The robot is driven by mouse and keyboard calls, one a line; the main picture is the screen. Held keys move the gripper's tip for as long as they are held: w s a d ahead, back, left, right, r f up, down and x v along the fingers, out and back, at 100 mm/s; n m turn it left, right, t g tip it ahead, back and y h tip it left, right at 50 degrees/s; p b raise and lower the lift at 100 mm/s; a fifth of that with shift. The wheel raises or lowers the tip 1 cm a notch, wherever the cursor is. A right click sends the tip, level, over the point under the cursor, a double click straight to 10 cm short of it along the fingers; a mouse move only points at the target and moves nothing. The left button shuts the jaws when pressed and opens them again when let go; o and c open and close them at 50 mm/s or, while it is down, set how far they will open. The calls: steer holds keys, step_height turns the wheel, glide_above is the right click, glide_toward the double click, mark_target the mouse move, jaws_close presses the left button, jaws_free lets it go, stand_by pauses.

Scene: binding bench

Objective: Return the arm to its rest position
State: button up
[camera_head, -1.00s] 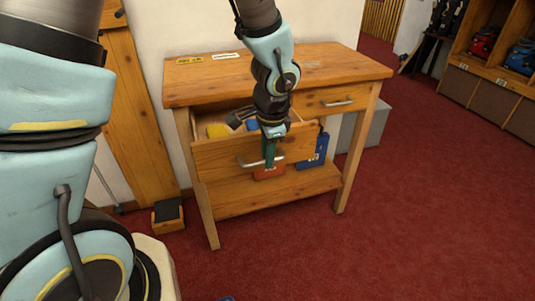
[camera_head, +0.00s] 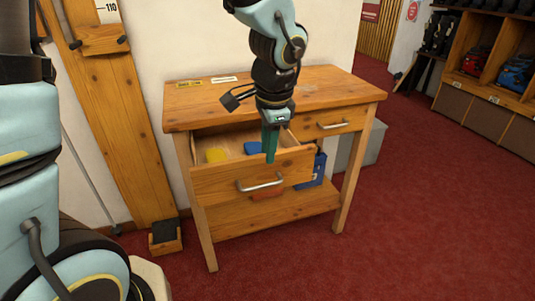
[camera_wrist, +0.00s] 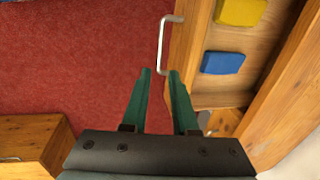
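My gripper (camera_head: 270,146) hangs pointing down in front of the bench, over the front of the open drawer. In the wrist view my gripper (camera_wrist: 159,72) shows two green fingers standing apart with nothing between them. The metal drawer handle (camera_head: 260,182) is just below the fingertips in the head view. The open left drawer (camera_head: 225,186) holds a yellow block (camera_head: 216,155) and a blue block (camera_head: 253,148).
The wooden bench (camera_head: 335,85) has a second, shut drawer (camera_head: 325,125) on the right. A blue item (camera_head: 318,172) and a red item (camera_head: 266,193) are on the lower shelf. A small wooden box (camera_head: 165,240) stands on the floor left. The red carpet (camera_head: 400,225) is clear to the right.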

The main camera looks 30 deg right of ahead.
stand_by(0.4)
steer(key=w+a+r+n+p, duration=0.1)
steer(key=w+a+n+p, duration=0.1)
steer(key=a+n, duration=0.4)
steer(key=w+a+r+n+p, duration=0.1)
steer(key=a+n, duration=0.5)
steer(key=a, duration=0.7)
steer(key=w+a+r+n+p, duration=0.2)
steer(key=w+a+n, duration=0.2)
steer(key=a, duration=0.6)
steer(key=shift+a+r+n+g+p, duration=0.2)
steer(key=shift+r+n+g+p, duration=0.15)
steer(key=shift+n, duration=0.85)
stand_by(1.0)
